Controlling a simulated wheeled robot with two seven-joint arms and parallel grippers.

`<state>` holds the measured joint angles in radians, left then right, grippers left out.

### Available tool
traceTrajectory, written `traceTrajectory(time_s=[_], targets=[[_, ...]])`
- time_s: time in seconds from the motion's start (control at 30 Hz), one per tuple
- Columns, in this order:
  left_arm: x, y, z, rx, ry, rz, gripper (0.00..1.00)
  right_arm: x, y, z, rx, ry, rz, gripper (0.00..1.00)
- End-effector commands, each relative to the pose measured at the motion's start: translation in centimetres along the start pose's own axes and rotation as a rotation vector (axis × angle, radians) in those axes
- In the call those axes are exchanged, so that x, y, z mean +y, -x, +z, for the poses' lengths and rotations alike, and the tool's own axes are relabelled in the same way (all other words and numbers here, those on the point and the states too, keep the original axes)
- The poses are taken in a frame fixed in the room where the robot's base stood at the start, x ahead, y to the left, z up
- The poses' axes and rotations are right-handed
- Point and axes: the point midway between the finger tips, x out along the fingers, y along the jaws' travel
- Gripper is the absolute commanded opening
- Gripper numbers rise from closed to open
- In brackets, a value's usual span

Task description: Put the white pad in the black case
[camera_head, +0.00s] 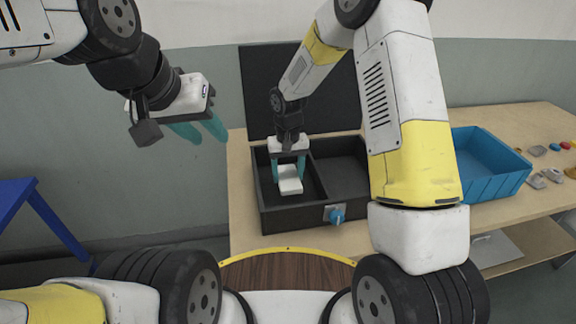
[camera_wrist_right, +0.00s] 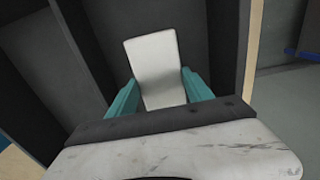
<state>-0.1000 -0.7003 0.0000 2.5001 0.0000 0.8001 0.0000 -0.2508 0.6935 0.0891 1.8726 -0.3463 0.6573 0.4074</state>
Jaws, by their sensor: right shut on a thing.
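The white pad (camera_head: 289,180) is inside the left compartment of the open black case (camera_head: 292,219). My right gripper (camera_head: 289,170) reaches down into that compartment with its teal fingers on either side of the pad, shut on it. In the right wrist view the pad (camera_wrist_right: 154,68) stands out between the two fingertips (camera_wrist_right: 160,92), with dark case walls around it. I cannot tell whether the pad touches the case floor. My left gripper (camera_head: 203,131) hangs in the air at the upper left, away from the table; its teal fingers look apart and hold nothing visible.
The case lid (camera_head: 257,90) stands upright behind it, and a blue knob (camera_head: 337,215) is on its front. A blue bin (camera_head: 488,165) stands on the table at right, with several small parts beyond it. A blue frame (camera_head: 40,215) is at far left.

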Motion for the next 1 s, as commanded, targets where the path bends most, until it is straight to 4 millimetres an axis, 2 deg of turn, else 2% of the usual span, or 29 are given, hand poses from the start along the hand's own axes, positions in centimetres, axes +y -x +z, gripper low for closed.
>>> traceTrajectory(time_s=[0.27,0.63,0.67,0.73,1.0], targets=[[0.0,0.0,0.0,0.0,0.0,0.0,0.36,0.0,-3.5,0.1,-0.003,0.0,0.001,0.21],[0.0,0.0,0.0,0.0,0.0,0.0,0.36,0.0,-3.9,0.0,-0.001,0.0,0.0,0.21],[0.0,0.0,0.0,0.0,0.0,0.0,0.36,0.0,-3.9,0.0,0.0,0.0,0.0,0.65],[0.0,0.0,0.0,0.0,0.0,0.0,0.36,0.0,-3.8,0.0,0.0,0.0,0.0,0.78],[0.0,0.0,0.0,0.0,0.0,0.0,0.36,0.0,-3.8,0.0,0.0,0.0,0.0,0.81]])
